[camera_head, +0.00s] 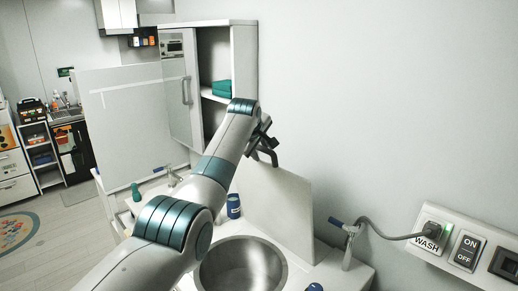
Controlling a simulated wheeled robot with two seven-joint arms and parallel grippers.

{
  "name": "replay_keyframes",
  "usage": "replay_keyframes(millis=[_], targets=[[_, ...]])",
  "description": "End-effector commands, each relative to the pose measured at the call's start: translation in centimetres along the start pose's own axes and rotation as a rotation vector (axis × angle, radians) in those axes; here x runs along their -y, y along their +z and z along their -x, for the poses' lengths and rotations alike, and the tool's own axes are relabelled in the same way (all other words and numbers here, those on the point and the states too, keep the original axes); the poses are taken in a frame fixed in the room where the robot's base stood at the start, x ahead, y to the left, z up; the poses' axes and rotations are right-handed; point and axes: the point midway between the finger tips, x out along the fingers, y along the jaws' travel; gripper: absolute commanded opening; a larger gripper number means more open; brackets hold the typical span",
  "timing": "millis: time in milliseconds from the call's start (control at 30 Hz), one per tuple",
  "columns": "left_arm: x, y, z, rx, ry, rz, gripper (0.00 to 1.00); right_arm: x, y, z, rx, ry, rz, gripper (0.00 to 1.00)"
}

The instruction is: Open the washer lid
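A white panel that looks like the washer lid (281,212) stands nearly upright against the wall. In front of it is a round steel drum or basin (240,270) in a white top, its opening uncovered and its left side partly hidden by my arm. My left arm reaches in from the bottom left across the white top. My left gripper (266,147) is dark and sits at the panel's upper left edge. Its fingers are small and partly hidden, so I cannot tell whether they are open, shut or touching the panel. My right gripper is not in view.
A grey hose or cable (385,235) runs to a wall panel marked WASH beside an ON/OFF switch (466,250). A blue-handled tap (345,240) stands at right. A blue container (233,205) is beside my arm. A white cabinet (212,45) stands behind, door open.

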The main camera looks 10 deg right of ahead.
Motion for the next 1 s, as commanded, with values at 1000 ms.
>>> replay_keyframes(millis=[1000], targets=[[0.0,-0.1,5.2,-0.006,0.009,-0.001,0.34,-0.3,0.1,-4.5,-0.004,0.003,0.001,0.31]])
